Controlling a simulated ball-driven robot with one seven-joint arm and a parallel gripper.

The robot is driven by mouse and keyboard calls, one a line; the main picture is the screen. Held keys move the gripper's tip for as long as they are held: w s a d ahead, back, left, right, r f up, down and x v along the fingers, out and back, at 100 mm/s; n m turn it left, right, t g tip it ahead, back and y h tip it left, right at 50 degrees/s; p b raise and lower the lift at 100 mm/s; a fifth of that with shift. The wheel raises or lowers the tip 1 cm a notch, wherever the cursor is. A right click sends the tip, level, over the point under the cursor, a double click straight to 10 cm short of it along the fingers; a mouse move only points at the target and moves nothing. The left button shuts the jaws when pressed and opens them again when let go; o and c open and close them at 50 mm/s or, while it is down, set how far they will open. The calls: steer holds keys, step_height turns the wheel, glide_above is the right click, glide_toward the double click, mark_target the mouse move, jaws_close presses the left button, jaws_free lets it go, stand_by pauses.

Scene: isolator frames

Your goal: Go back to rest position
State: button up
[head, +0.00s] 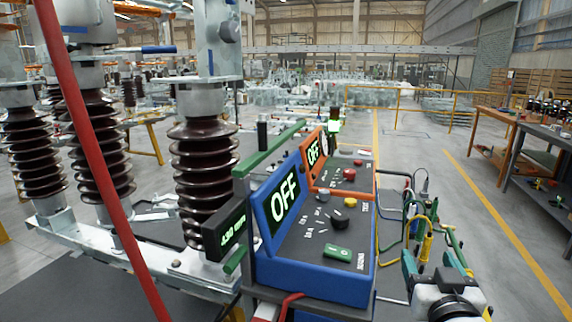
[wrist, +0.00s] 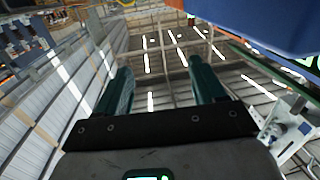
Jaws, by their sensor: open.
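My gripper (head: 432,260) is at the lower right of the head view, to the right of the blue control box (head: 318,265) and apart from it. Its two teal fingers point upward. In the wrist view my gripper (wrist: 161,75) has its fingers spread wide with nothing between them. Behind them that view shows the hall roof and wall. The blue box reads OFF and carries a green switch (head: 337,252) and a black knob. An orange box (head: 340,178) behind it also reads OFF and has red buttons.
A small display (head: 225,230) reading 430 is left of the blue box. Brown ribbed insulators (head: 204,170) stand on a metal frame at left, with a red pole (head: 92,150) in front. Workbenches (head: 545,165) stand at right. Open floor (head: 440,165) with yellow lines lies between.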

steer(key=s+d+f+g+y+p, duration=0.1)
steer(key=s+f+g, duration=0.3)
steer(key=s+f, duration=0.45)
steer(key=s+d+f+g, duration=0.1)
steer(key=s+f+g, duration=0.35)
steer(key=f, duration=0.75)
steer(key=s+f+g+y, duration=0.1)
steer(key=s+f+g, duration=0.3)
steer(key=s, duration=0.7)
steer(key=s+f+n+g+y, duration=0.1)
steer(key=s+f+g, duration=0.2)
steer(key=s+f, duration=0.3)
steer(key=s+p, duration=0.1)
steer(key=s, duration=0.4)
steer(key=shift+s+g, duration=0.35)
steer(key=shift+s, duration=0.05)
